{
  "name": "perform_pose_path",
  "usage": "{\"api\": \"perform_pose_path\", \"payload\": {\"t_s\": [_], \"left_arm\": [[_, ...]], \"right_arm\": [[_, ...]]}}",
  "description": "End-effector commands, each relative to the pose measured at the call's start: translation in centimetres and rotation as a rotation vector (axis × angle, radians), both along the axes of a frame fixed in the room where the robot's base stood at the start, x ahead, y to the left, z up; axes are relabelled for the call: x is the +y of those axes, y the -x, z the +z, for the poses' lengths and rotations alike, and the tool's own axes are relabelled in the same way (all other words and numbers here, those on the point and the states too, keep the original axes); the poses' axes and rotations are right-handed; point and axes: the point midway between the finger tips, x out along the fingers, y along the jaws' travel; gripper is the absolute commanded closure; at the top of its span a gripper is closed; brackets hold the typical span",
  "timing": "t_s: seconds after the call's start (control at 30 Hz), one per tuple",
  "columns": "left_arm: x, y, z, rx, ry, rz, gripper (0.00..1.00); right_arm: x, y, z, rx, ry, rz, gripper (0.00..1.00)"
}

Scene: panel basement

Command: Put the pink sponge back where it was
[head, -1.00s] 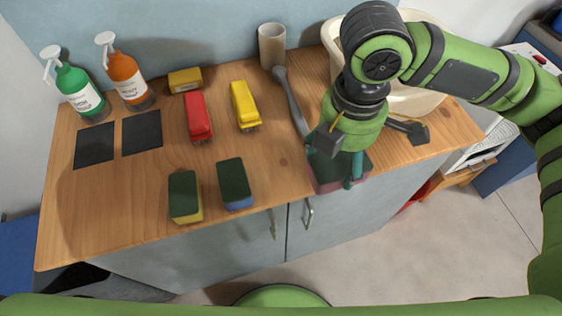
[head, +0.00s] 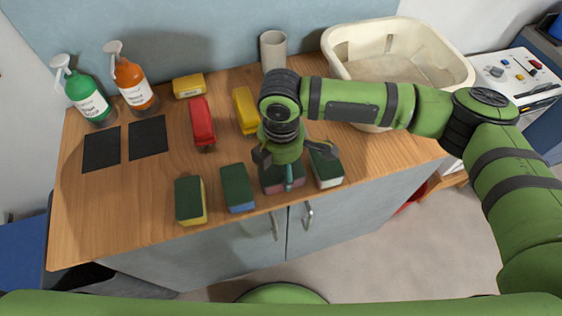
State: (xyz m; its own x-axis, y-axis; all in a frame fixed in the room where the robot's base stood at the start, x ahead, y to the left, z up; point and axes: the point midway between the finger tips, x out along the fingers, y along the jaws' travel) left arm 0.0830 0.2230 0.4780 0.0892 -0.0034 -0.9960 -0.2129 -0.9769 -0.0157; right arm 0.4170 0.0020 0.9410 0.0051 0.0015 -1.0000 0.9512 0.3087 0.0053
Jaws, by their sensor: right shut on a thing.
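The pink sponge (head: 283,187), with a dark green top, is at the front of the wooden counter, partly hidden under my right gripper (head: 286,172). My right gripper points down and is shut on it. Whether the sponge touches the counter I cannot tell. It is in line with a blue sponge (head: 237,188) and a yellow sponge (head: 190,200) on its left and a white sponge (head: 327,170) close on its right. All have dark green tops. My left gripper is not in view.
Red (head: 202,122) and yellow (head: 244,110) brushes lie behind the row. Green (head: 88,97) and orange (head: 133,82) spray bottles and two dark pads (head: 148,137) are at left. A grey cup (head: 272,50) and cream basin (head: 361,55) stand behind. Counter right of the white sponge is clear.

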Motion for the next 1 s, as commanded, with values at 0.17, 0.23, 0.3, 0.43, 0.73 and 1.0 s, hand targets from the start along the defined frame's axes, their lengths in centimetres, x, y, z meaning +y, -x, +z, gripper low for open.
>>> {"api": "perform_pose_path", "payload": {"t_s": [0.17,0.23,0.3,0.43,0.73,1.0], "left_arm": [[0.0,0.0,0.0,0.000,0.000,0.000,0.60],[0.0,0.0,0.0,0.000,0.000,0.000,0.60],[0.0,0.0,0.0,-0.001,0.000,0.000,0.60],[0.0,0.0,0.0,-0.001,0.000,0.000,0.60],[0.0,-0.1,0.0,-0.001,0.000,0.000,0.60],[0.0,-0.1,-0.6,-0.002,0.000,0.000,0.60]], "right_arm": [[0.0,0.0,-0.1,-0.001,-0.001,0.001,0.52],[0.0,0.0,-0.1,-0.001,-0.001,0.001,0.52],[0.0,0.0,-0.2,-0.001,-0.001,0.001,0.22],[0.0,0.0,-0.2,-0.001,-0.001,0.001,0.02],[0.0,0.0,-0.1,-0.001,-0.001,0.001,0.02],[0.1,0.0,3.3,-0.004,-0.003,0.003,0.02]]}}
